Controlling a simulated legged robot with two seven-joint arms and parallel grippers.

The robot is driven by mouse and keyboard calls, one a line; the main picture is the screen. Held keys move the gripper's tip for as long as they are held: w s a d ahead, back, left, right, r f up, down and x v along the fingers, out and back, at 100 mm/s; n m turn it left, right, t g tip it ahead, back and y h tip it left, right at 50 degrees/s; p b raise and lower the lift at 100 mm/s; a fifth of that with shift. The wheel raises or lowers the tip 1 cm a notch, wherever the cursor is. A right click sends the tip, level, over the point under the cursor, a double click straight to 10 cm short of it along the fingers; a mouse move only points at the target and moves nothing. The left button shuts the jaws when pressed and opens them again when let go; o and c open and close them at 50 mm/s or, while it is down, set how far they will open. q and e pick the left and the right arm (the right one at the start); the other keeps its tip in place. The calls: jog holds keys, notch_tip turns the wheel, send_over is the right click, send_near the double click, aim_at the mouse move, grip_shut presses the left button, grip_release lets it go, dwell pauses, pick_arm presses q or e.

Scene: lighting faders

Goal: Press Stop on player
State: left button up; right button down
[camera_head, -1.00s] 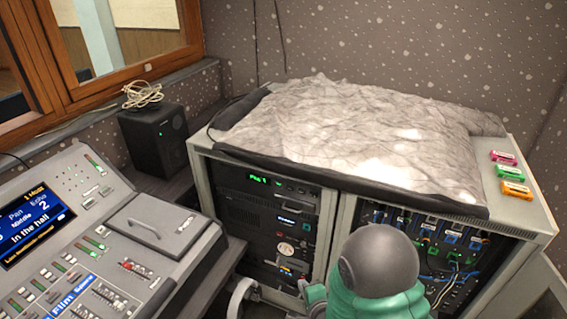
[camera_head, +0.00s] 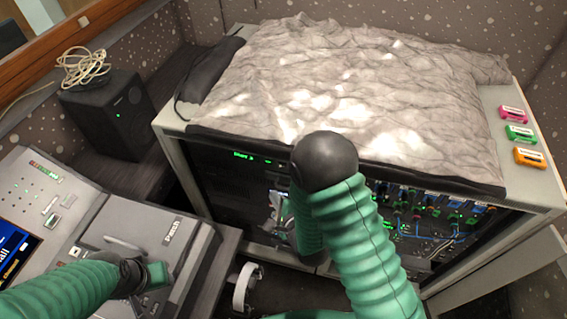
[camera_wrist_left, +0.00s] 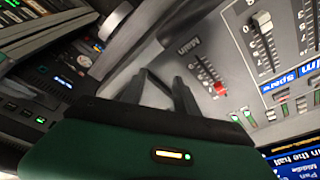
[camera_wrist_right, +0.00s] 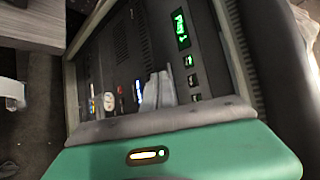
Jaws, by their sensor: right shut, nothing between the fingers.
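The player is a black unit in the rack with a green display (camera_wrist_right: 181,28) that seems to read "Play 1". A column of small lit buttons (camera_wrist_right: 193,80) sits beside the display; their labels are too small to read. In the head view the display (camera_head: 243,155) shows just under the cover's front edge. My right gripper (camera_wrist_right: 158,86) is shut and empty, in front of the rack face near the buttons; I cannot tell whether it touches. It also shows in the head view (camera_head: 277,202), partly hidden by my arm. My left gripper (camera_wrist_left: 160,85) looks open and empty above the mixing desk.
The mixing desk (camera_head: 75,215) fills the left, with faders (camera_wrist_left: 213,75). A black speaker (camera_head: 108,122) stands behind it. A crumpled grey cover (camera_head: 350,80) lies on the rack. Pink (camera_head: 512,113), green (camera_head: 520,133) and orange (camera_head: 529,156) cassettes lie at right.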

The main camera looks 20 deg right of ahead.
jog(key=w+d, duration=0.1)
jog(key=w, duration=0.1)
jog(key=w+d, duration=0.1)
jog(key=w, duration=0.2)
jog(key=w+d, duration=0.1)
jog(key=w, duration=0.1)
jog(key=shift+w+d, duration=0.2)
jog(key=shift+d, duration=0.1)
jog(key=shift+d, duration=0.25)
dwell(0.3)
jog(key=shift+a, duration=0.2)
jog(key=shift+d, duration=0.1)
dwell(0.9)
jog(key=shift+w+d, duration=0.25)
